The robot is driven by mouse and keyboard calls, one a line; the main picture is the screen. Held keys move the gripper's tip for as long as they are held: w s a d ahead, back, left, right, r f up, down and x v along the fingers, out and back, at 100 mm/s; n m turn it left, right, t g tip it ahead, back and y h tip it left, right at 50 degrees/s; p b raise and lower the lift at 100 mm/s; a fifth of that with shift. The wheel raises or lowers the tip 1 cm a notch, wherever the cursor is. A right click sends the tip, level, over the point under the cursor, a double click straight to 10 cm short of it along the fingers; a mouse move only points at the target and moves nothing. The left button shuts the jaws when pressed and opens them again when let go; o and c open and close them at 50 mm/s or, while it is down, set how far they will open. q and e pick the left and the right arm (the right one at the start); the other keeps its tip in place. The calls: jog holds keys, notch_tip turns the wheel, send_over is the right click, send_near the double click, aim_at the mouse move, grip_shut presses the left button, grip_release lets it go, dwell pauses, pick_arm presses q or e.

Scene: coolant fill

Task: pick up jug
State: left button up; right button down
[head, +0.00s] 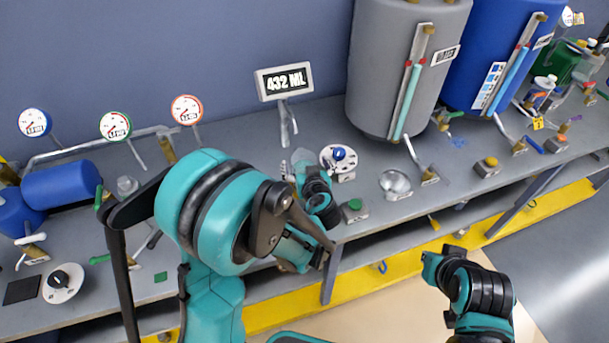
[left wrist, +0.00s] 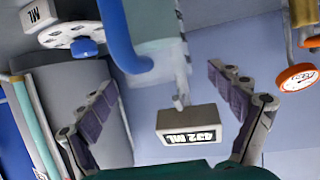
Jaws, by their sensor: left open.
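The jug (left wrist: 162,62), pale and see-through with a blue handle (left wrist: 122,48), shows at the top of the left wrist view, which is upside down. It is cut off by the frame edge. My left gripper (left wrist: 164,82) is open, its two fingers spread wide with the jug ahead in the gap between them. No contact with the jug shows. In the head view my left gripper (head: 297,170) is over the bench below the display, and my own arm mostly hides it and the jug. Part of my right arm shows at the lower right; its fingers do not show.
A display reading 432 ML (head: 284,81) stands behind the jug area. A white dial with a blue knob (head: 338,157) is just right of my left gripper. A grey tank (head: 398,70) and a blue tank (head: 490,60) stand farther right. Gauges (head: 115,125) line the back left.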

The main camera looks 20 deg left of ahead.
aim_at(302, 155)
pick_arm(q)
jog(key=b+x, duration=0.2)
jog(key=x, duration=0.4)
jog(key=shift+f, duration=0.1)
jog(key=c, duration=1.8)
jog(key=shift+c, duration=0.3)
jog(key=shift+c, duration=0.9)
